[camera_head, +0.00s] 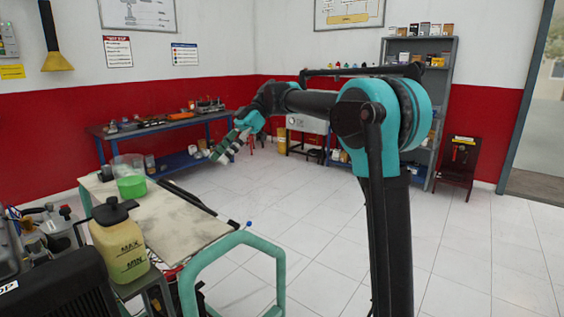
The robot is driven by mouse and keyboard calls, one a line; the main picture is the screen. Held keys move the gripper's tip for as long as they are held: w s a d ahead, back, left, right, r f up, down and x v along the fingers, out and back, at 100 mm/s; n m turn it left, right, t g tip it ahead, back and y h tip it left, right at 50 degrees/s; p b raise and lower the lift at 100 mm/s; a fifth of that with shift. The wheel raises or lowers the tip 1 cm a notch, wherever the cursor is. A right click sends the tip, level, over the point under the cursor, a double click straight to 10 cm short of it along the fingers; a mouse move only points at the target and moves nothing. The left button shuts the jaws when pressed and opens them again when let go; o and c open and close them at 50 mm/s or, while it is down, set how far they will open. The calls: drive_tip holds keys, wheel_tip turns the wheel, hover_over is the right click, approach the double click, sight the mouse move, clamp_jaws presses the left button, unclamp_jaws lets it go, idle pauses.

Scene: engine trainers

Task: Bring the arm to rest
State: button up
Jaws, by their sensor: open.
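My arm rises at the right of the view and reaches left from its large teal joint. My gripper (222,150) is at the end of the arm, in mid-air over the floor, right of the cream-topped table. It is open, and I see nothing held in it. Its fingers point down and to the left. They are small in this view, and fine detail does not show.
A cream-topped table (178,222) with a green bowl (131,187) stands at left. A yellowish bottle (119,245) and a green tube frame (232,240) are in front. A blue workbench (165,128) and grey shelves (443,85) stand behind. Tiled floor (470,240) is clear at right.

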drive_tip(key=s+d+f+m+t+h, duration=0.1)
drive_tip(key=s+d+f+m+t, duration=0.15)
drive_tip(key=d+f+m, duration=0.5)
drive_tip(key=s+d+f+m+t+h, duration=0.1)
drive_tip(key=d+f+m+t, duration=0.35)
drive_tip(key=d+f, duration=0.6)
drive_tip(key=s+d+f+m+t+h, duration=0.2)
drive_tip(key=s+d+f+m, duration=0.4)
drive_tip(key=d+f, duration=0.3)
drive_tip(key=s+d+f+m+t+h, duration=0.3)
drive_tip(key=s+d+f+m, duration=0.4)
drive_tip(key=d+f, duration=0.1)
drive_tip(key=shift+s+d+f, duration=0.25)
drive_tip(key=shift+d+f, duration=0.15)
drive_tip(key=shift+f, duration=0.5)
